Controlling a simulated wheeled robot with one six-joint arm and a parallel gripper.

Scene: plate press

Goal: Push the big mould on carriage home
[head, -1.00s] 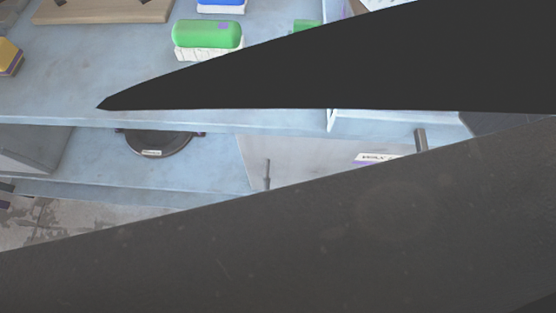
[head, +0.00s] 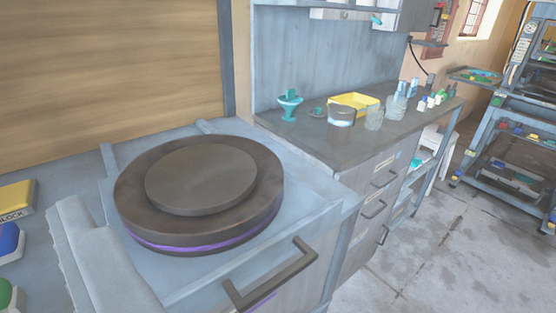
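The big mould (head: 200,190) is a dark brown round disc with a smaller raised disc on top and a purple band around its lower edge. It sits flat on the pale blue-grey carriage (head: 318,205). A dark bar handle (head: 275,278) stands out at the carriage's front edge. My gripper is not in view, so its distance from the mould and handle does not show.
A pale grey ridged block (head: 95,255) rises left of the mould. Yellow (head: 14,200), blue and green blocks lie at the left edge. A drawer bench (head: 310,150) with glassware and a yellow tray (head: 353,104) stands to the right. The floor (head: 425,240) at right is clear.

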